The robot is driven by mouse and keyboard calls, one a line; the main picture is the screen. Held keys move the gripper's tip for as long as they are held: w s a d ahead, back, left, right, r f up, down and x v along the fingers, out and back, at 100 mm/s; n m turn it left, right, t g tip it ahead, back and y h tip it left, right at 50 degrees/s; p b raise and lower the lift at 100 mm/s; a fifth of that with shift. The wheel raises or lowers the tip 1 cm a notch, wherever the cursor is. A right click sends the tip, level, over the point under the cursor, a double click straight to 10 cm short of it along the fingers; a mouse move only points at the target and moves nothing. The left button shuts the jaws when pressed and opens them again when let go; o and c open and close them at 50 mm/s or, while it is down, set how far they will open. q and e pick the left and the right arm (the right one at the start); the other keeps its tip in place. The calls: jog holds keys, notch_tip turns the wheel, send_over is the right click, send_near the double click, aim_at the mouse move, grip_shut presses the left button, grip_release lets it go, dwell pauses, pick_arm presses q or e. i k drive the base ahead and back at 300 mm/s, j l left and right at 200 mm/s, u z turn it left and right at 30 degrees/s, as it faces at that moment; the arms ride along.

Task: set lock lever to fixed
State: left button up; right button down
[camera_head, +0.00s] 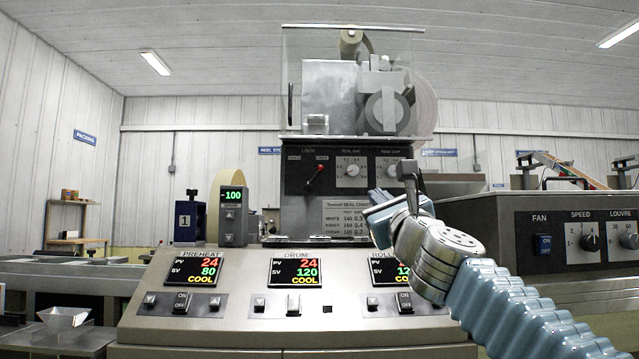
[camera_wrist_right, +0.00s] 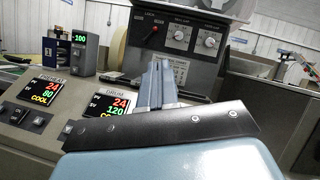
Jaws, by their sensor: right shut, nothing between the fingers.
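The lock lever (camera_head: 315,175) is a short lever with a red knob on the dark upper panel, under the word LOCK. It leans up and to the right, toward the right one of two small labels, which are too small to read surely. Its red knob also shows in the right wrist view (camera_wrist_right: 155,29). My right gripper (camera_head: 378,208) is shut and empty, in front of the panel, below and to the right of the lever and apart from it. In the right wrist view its closed fingers (camera_wrist_right: 160,75) point up toward the panel. My left gripper is not in view.
Two dials (camera_head: 352,170) sit right of the lever on the same panel. A white chart (camera_head: 345,218) is below it. The console (camera_head: 225,262) with displays and switches spans the front. A clear-covered unit (camera_head: 330,95) stands above. The space before the lever is clear.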

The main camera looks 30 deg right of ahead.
aim_at(309, 186)
jog(key=i+l, duration=0.25)
jog(key=i, duration=0.25)
jog(key=i+l, duration=0.3)
jog(key=i, duration=0.25)
